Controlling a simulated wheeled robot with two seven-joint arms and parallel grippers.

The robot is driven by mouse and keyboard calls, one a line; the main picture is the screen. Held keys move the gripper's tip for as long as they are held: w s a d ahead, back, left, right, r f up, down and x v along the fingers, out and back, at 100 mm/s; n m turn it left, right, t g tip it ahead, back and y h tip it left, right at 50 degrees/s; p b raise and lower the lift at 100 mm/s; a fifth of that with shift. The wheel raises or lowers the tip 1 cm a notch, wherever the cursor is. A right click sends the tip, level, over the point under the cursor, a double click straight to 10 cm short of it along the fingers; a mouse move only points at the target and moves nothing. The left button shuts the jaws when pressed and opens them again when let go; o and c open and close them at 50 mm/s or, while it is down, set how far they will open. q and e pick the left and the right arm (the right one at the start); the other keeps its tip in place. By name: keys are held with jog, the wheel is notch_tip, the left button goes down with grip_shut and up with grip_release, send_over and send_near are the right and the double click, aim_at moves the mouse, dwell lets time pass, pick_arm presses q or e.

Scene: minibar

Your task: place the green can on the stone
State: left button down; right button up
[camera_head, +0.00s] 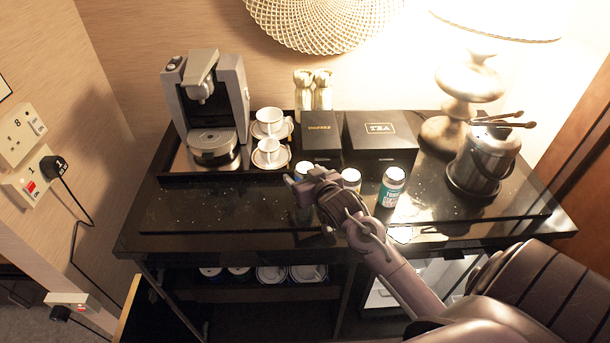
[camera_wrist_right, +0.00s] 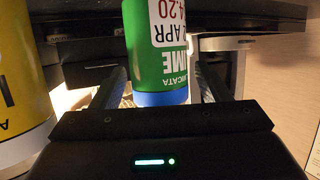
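In the right wrist view the green can (camera_wrist_right: 158,45), with white lettering and a blue end, is between the two fingers of my right gripper (camera_wrist_right: 162,85). Thin gaps show beside the can, so the fingers look open around it. In the head view the right gripper (camera_head: 306,187) is low over the black counter, in front of a pale-topped can (camera_head: 304,168) whose side it mostly hides. I cannot make out a distinct stone; a pale patch (camera_head: 402,234) shows near the counter's front edge. My left gripper is not in view.
A pale-topped can (camera_head: 351,177) and a teal-and-white can (camera_head: 392,188) stand right of the gripper. A yellow can (camera_wrist_right: 22,75) is close in the wrist view. Behind are black boxes (camera_head: 380,150); a metal bucket (camera_head: 482,160) stands right. The counter's left front is clear.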

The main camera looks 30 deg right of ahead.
jog(key=shift+s+r, duration=0.1)
jog(key=shift+r, duration=0.1)
jog(key=b+v, duration=0.2)
jog(key=v, duration=1)
